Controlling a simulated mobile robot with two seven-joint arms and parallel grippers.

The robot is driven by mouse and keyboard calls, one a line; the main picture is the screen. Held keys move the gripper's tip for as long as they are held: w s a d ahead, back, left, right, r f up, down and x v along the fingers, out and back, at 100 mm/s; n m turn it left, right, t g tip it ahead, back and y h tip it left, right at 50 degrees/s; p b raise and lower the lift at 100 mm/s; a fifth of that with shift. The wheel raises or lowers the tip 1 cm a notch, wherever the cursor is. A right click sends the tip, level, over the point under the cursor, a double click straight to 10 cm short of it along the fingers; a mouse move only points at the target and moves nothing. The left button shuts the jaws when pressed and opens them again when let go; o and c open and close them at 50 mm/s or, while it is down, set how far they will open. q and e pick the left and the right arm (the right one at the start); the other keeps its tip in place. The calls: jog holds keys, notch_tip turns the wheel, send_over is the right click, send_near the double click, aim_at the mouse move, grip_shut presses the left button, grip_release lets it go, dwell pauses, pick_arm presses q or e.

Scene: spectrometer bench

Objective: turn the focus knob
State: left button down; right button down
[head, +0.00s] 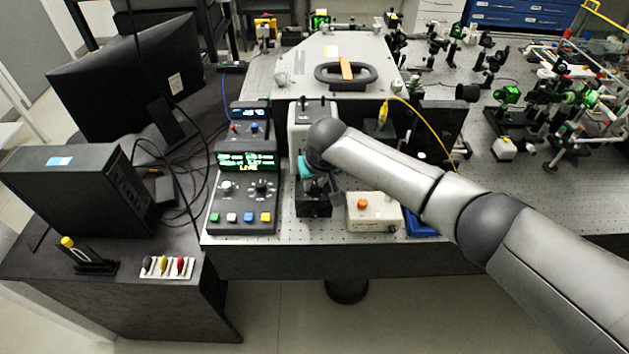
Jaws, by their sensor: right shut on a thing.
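My right arm comes in from the right, and its wrist bends down over a small black unit (313,208) at the front of the optical bench. My right gripper (318,186) is just below the wrist, pointing down at the top of this unit. It is shut on the focus knob there, which the jaws and wrist hide almost wholly. How far the knob is turned cannot be seen. A grey instrument housing (298,118) stands just behind, partly covered by my wrist. My left gripper is not in view.
A control console (245,190) with a green display stands left of the unit. A cream box with an orange button (372,213) and a blue tray (420,224) are to the right. A yellow cable (425,118) arches behind my forearm. A monitor (130,80) stands left.

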jog(key=shift+n, duration=0.3)
jog(key=shift+d+n+y+p, duration=0.1)
jog(key=shift+n+y+p, duration=0.35)
jog(key=shift+n, duration=0.55)
jog(key=n+g+y, duration=0.1)
jog(key=n, duration=0.1)
jog(key=shift+f+n, duration=0.1)
jog(key=shift+n, duration=0.2)
jog(key=n+y+b, duration=0.1)
jog(key=n+b, duration=0.1)
jog(key=n, duration=0.1)
jog(key=shift+w+d+g, duration=0.1)
jog(key=shift+w+g, duration=0.05)
jog(key=shift+g, duration=0.25)
jog(key=shift+n+g+b, duration=0.6)
jog(key=shift+n+b, duration=0.95)
jog(key=shift+n, duration=0.25)
jog(key=c, duration=0.7)
grip_release()
